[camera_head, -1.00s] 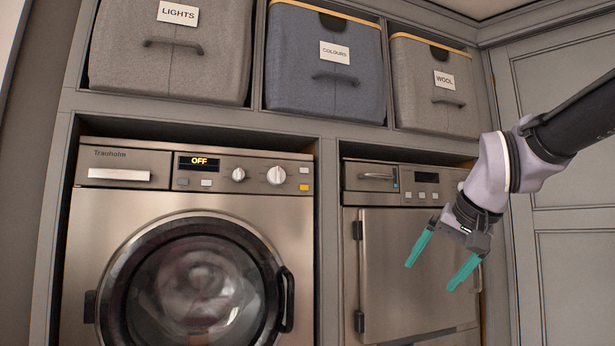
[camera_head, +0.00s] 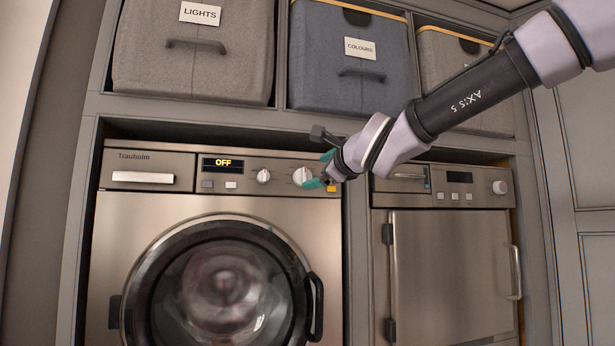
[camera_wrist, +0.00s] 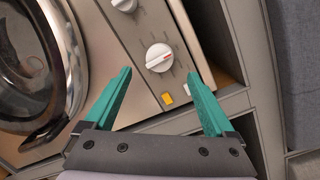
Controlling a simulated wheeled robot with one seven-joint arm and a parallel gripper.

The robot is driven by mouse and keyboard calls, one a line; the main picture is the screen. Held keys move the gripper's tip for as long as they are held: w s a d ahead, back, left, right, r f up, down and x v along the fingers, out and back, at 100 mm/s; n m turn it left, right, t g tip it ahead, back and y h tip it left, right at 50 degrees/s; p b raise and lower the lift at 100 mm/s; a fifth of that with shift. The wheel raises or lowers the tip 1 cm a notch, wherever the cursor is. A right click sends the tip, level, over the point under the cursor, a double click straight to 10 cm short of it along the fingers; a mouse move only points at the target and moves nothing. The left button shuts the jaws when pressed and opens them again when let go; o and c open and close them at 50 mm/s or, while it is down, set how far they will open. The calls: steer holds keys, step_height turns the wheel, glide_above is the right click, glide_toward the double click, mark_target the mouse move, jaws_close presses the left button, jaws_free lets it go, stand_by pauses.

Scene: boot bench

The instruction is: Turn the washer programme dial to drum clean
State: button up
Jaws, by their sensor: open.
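The washer (camera_head: 150,220) stands at the left in the head view, and its display (camera_head: 223,163) reads OFF. Its larger white dial (camera_head: 302,176) is at the right of the panel, with a smaller white knob (camera_head: 263,176) to its left. My gripper (camera_head: 318,172) is at the larger dial, its teal fingers near it and partly covering that end of the panel. In the wrist view my gripper (camera_wrist: 160,88) is open and empty. I see no contact.
An orange button (camera_wrist: 168,98) and a pale button sit beside the dial, between the fingers. A second appliance (camera_head: 450,260) stands to the right. Fabric bins, including lights (camera_head: 190,75) and colours (camera_head: 345,85), sit on the shelf above. The washer door handle (camera_head: 315,305) sticks out below.

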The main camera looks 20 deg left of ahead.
mark_target(306, 176)
steer(key=x, duration=0.6)
steer(key=shift+w+a, duration=0.2)
steer(key=shift+w, duration=0.05)
steer(key=c, duration=1.4)
steer(key=shift+o, duration=0.2)
steer(key=shift+n, duration=0.3)
